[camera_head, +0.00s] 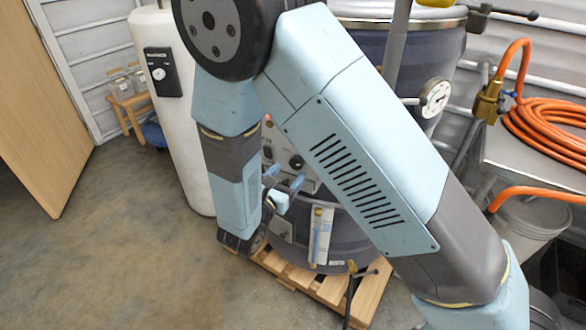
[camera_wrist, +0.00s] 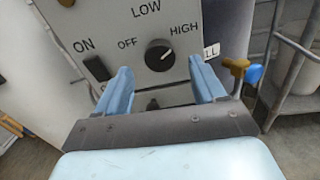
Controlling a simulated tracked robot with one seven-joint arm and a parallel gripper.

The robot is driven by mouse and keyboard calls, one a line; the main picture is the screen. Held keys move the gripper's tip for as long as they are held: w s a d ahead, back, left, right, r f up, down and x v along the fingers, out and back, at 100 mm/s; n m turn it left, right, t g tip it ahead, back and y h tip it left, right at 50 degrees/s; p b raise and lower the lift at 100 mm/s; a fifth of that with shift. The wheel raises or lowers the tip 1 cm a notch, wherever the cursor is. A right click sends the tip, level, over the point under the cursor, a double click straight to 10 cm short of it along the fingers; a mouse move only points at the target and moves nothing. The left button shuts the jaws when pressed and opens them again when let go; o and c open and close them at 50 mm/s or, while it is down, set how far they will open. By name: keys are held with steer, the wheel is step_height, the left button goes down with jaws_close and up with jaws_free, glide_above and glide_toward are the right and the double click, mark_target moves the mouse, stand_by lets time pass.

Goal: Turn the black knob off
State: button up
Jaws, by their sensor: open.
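The black knob (camera_wrist: 158,53) is on a grey control panel (camera_wrist: 205,12) in the wrist view, with OFF, LOW and HIGH printed around it. Its white pointer line is tilted up and right, toward HIGH. My gripper (camera_wrist: 162,80) is open and empty, one blue finger on each side below the knob. The fingers appear apart from the knob. In the head view the knob (camera_head: 297,161) is small on the drum's panel, and my gripper (camera_head: 284,177) is in front of that panel, partly hidden by my arm.
A black ON switch (camera_wrist: 97,68) is left of the knob. A brass valve with a blue part (camera_wrist: 237,68) is at the right. The dark drum (camera_head: 350,225) stands on a wooden pallet (camera_head: 318,290). A white tank (camera_head: 165,110) is to its left. Floor at front left is clear.

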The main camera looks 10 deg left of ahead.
mark_target(295, 165)
steer(key=shift+x, duration=1.75)
steer(key=c, duration=1.1)
steer(key=shift+o, duration=0.2)
